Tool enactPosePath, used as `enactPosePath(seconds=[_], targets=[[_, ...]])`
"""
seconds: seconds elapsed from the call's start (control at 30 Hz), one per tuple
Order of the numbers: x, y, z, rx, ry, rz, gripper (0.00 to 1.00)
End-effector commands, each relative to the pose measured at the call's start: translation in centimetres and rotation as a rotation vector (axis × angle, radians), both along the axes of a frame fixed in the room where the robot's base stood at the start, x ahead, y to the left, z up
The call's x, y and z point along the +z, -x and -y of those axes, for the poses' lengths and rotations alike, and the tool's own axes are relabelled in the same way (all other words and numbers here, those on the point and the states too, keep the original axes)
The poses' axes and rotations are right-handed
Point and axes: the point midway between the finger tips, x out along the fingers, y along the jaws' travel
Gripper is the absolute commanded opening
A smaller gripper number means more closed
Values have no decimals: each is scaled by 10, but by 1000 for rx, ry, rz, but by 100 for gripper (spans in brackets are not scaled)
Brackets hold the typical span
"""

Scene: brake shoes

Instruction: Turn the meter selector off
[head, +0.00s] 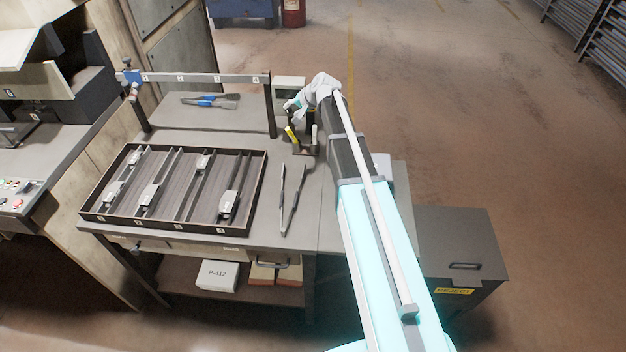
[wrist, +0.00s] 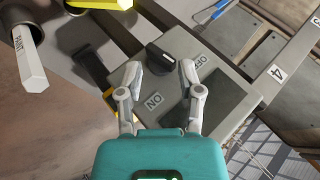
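The meter is a grey box in the wrist view (wrist: 181,43) with a dark screen panel. Its black selector knob (wrist: 160,60) stands on the face, with an OFF label to the right and an ON label below. I cannot tell for sure which label the knob points at. My gripper (wrist: 161,66) is open, with one finger on each side of the knob; contact is not clear. In the head view the meter (head: 290,83) stands at the back right of the bench, partly hidden by my gripper (head: 292,108).
A holder with paint markers (wrist: 30,65) is close at the left of the wrist view. A black tray (head: 172,228) with brake shoes fills the bench's left side. A gauge rail (head: 205,78) stands behind it. Tongs (head: 290,200) lie right of the tray. A reject bin (head: 462,250) stands at right.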

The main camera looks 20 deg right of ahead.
Motion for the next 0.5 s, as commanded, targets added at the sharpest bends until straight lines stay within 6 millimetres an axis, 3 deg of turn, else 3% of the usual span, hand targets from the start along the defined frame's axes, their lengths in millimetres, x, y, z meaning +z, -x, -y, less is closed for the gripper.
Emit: enactPosePath(seconds=[0.5], targets=[[46,34,25,0,1,-1,47]])
